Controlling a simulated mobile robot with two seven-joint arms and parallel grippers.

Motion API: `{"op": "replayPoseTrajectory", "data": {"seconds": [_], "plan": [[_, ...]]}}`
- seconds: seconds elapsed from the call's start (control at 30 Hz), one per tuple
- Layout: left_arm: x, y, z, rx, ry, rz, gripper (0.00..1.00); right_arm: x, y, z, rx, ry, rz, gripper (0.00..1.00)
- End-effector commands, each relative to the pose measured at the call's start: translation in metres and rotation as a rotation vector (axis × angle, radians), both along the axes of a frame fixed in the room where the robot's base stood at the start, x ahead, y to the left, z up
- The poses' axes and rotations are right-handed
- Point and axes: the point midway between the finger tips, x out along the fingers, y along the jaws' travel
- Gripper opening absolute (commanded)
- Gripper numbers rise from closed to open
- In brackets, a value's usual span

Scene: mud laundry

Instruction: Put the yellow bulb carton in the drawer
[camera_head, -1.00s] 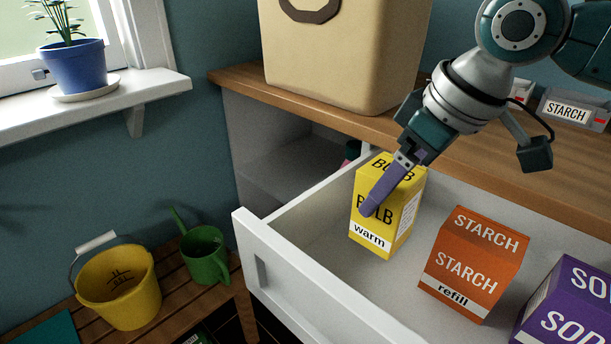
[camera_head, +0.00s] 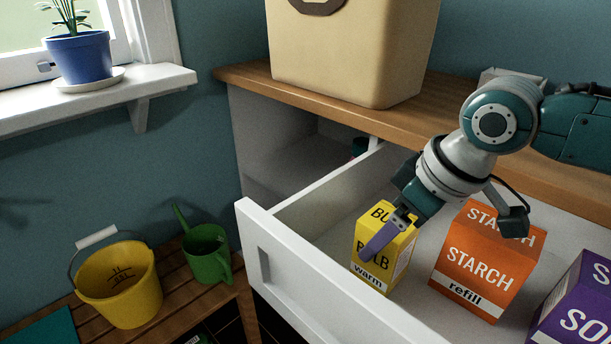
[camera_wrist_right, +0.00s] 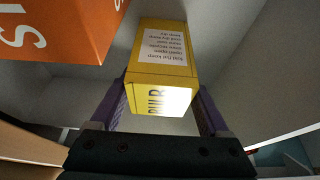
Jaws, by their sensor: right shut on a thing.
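The yellow bulb carton (camera_head: 390,265) is upright inside the open white drawer (camera_head: 290,283), left of an orange starch box. My right gripper (camera_head: 384,238) is shut on the carton, with one purple finger across its front face. In the right wrist view the carton (camera_wrist_right: 163,75) sits between both purple fingers of the right gripper (camera_wrist_right: 162,112). I cannot tell whether the carton's base touches the drawer floor. My left gripper is not in view.
The orange starch box (camera_head: 480,265) stands close to the carton's right, with a purple box (camera_head: 580,310) beyond it. The drawer floor left of the carton is clear.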

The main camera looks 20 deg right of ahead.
Motion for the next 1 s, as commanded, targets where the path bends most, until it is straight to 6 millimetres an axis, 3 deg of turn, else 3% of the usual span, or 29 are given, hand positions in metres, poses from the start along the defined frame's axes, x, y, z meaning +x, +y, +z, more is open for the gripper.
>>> {"op": "replayPoseTrajectory", "data": {"seconds": [0.03,0.2,0.53,1.0], "plan": [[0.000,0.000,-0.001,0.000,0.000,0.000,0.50,0.000,0.000,-0.002,0.001,0.000,0.000,0.80],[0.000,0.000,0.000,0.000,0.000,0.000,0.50,0.000,0.000,-0.001,0.000,0.000,0.000,0.99],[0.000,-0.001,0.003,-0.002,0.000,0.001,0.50,-0.001,-0.001,0.006,-0.001,-0.001,0.001,1.00],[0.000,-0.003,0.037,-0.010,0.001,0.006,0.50,-0.034,-0.015,0.094,-0.002,0.000,0.001,1.00]]}}
